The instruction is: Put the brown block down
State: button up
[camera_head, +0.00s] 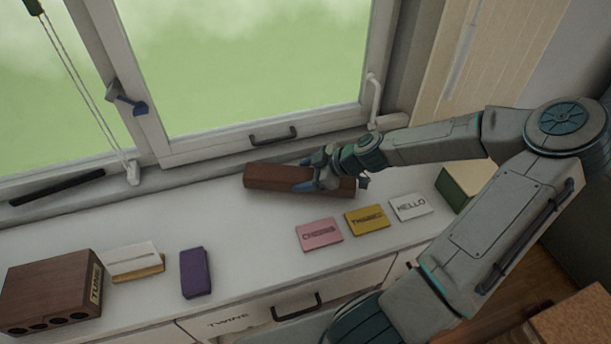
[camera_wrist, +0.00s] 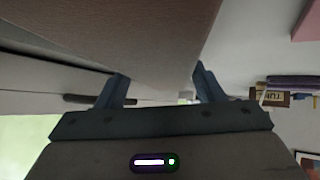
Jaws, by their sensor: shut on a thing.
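The brown block (camera_head: 270,177) is a long reddish-brown bar lying along the white counter (camera_head: 230,225) near the window in the head view. My gripper (camera_head: 312,181) is at its right half, with the fingers shut on it. In the wrist view the block (camera_wrist: 120,35) fills the top middle, between the two dark fingers (camera_wrist: 160,90). The block looks level and very close to the counter top; I cannot tell whether it touches. Part of the block is hidden behind my gripper.
Pink (camera_head: 319,234), yellow (camera_head: 366,219) and white (camera_head: 410,206) cards lie in front of the block. A purple box (camera_head: 196,272), a white-and-tan item (camera_head: 133,262) and a brown box with holes (camera_head: 45,290) are at left. A black bar (camera_head: 57,187) lies by the window. The counter's middle is clear.

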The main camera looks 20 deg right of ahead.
jog(key=shift+f, duration=0.55)
jog(key=o, duration=1.4)
jog(key=v, duration=1.2)
jog(key=shift+b, duration=0.4)
